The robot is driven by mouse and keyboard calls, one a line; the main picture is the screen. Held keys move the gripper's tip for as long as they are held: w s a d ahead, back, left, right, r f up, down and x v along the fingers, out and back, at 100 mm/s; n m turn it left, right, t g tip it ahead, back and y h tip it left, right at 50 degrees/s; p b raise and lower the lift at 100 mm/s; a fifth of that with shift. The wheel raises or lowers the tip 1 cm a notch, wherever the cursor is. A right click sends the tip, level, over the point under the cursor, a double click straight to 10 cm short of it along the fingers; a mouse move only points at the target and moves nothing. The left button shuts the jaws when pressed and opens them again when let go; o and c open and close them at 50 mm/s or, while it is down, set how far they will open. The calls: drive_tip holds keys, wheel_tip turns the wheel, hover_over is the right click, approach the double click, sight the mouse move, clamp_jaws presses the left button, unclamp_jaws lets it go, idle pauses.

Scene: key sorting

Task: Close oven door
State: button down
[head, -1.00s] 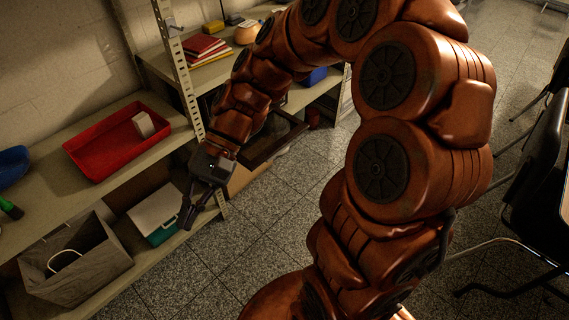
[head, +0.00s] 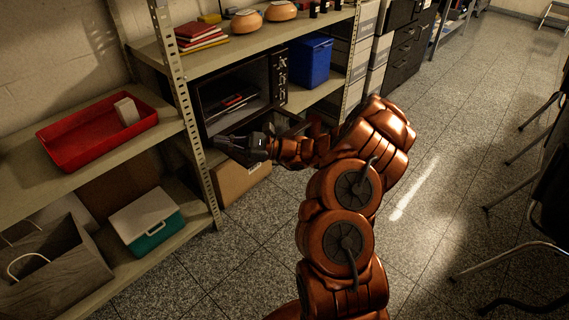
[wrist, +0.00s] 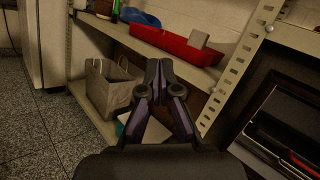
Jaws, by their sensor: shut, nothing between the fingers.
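The black oven (head: 280,80) sits on the middle shelf, with its control panel on the right side. Its front is open and flat items with some red show inside the cavity. The door is mostly hidden behind my arm; a dark edge (head: 297,127) that may be part of it shows near the oven's lower right front. My gripper (head: 217,141) is in front of the oven's lower left corner, pointing left, shut and empty. In the wrist view its fingertips (wrist: 158,66) are together, and the oven's dark opening (wrist: 285,120) is at the right.
A perforated shelf post (head: 181,100) stands just left of the oven. A red tray (head: 75,155) lies on the left shelf, with a teal-and-white cooler (head: 160,235) below. A cardboard box (head: 232,183) is under the oven.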

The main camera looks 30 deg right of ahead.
drive_tip(key=s+d+f+m+t+h+b, duration=0.2)
drive_tip(key=d+f+m+t+h+b, duration=0.9)
drive_tip(key=d+f, duration=1.65)
drive_tip(key=w+a+r+m+g+h+b, duration=0.2)
drive_tip(key=w+r, duration=0.3)
drive_tip(key=w, duration=0.4)
drive_tip(key=shift+a, duration=0.2)
drive_tip(key=shift+r, duration=0.15)
